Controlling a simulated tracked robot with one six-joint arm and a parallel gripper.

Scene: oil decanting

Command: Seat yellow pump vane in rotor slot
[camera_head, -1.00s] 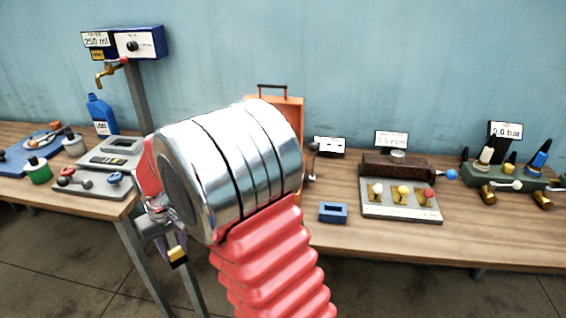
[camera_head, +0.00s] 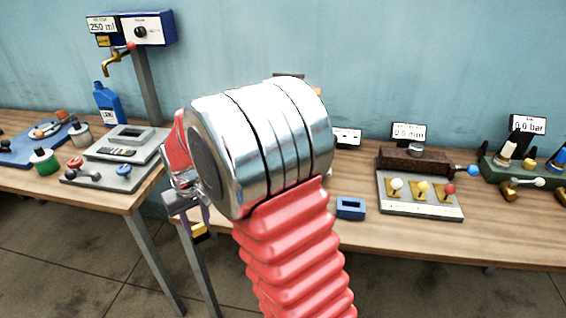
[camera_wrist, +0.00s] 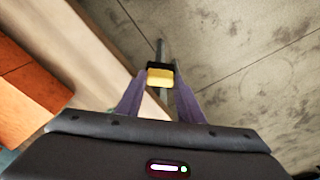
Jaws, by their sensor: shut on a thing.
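My gripper (camera_head: 196,216) hangs at the left end of my arm, in front of the gap beside the left bench. In the wrist view its two purple fingers (camera_wrist: 160,92) are closed on a small yellow block with a black top, which I take for the yellow pump vane (camera_wrist: 160,79). The vane also shows below the gripper in the head view (camera_head: 199,230). It is held in the air above the floor, away from the benches. I cannot make out a rotor slot for certain.
The left bench (camera_head: 85,188) carries a grey fixture plate (camera_head: 120,172), a blue bottle (camera_head: 107,104) and a blue tray. The right bench (camera_head: 400,231) carries a small blue block (camera_head: 350,208), a plate with white, yellow and red knobs (camera_head: 420,207) and a brown block (camera_head: 415,160). My arm hides the middle.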

